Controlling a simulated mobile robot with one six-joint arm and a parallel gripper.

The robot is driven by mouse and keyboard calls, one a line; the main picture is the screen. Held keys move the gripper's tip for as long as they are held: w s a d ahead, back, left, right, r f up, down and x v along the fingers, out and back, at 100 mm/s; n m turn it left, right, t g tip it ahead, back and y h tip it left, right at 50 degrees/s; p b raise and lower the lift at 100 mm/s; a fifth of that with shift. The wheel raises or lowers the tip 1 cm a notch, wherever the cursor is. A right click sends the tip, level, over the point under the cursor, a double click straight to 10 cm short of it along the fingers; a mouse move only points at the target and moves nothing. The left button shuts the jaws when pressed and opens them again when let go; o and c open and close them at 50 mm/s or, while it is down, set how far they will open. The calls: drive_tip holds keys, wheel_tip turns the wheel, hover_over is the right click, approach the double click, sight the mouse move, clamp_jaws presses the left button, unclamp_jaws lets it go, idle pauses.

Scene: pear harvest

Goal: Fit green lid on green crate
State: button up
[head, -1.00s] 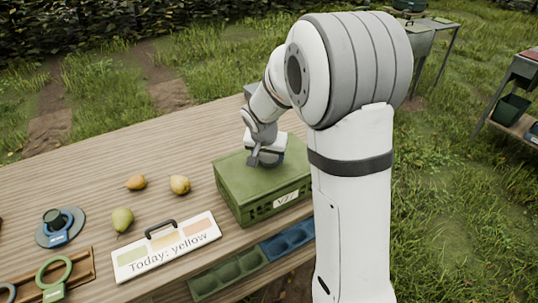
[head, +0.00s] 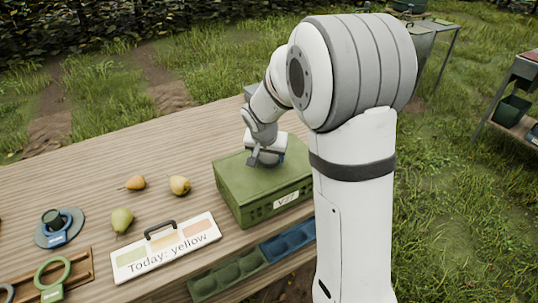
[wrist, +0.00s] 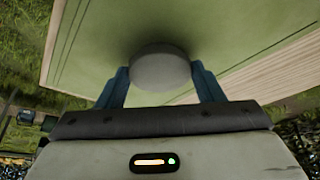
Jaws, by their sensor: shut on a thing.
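The green crate (head: 262,210) stands on the wooden table with a white label on its front. The green lid (head: 238,170) lies over the top of the crate and looks level with its rim. In the wrist view the lid (wrist: 220,35) fills the upper part, with a round grey knob (wrist: 160,70) on it. My gripper (wrist: 160,82) has its two blue fingers on either side of the knob and is shut on it. In the head view my gripper (head: 262,160) is over the lid's middle. The far right side of the crate is hidden behind my arm.
A sign reading "Today: yellow" (head: 166,247) lies left of the crate. Pears (head: 122,220) lie on the table beyond it. Green (head: 230,275) and blue (head: 290,241) trays sit at the table's front edge. The table behind the pears is clear.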

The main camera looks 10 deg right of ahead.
drive_tip(key=shift+f+b, duration=0.55)
drive_tip(key=shift+b, duration=0.05)
drive_tip(key=o, duration=0.8)
drive_tip(key=p+v, duration=0.4)
drive_tip(key=v, duration=0.7)
idle(0.5)
drive_tip(key=s+d+r+n+y, duration=0.1)
drive_tip(key=s+n, duration=0.1)
drive_tip(key=s, duration=1)
drive_tip(key=s+d+r+n+g+y, duration=0.1)
drive_tip(key=s+r+n, duration=0.1)
drive_tip(key=s, duration=1)
drive_tip(key=shift+d+r+n, duration=0.25)
drive_tip(key=shift+n, duration=0.45)
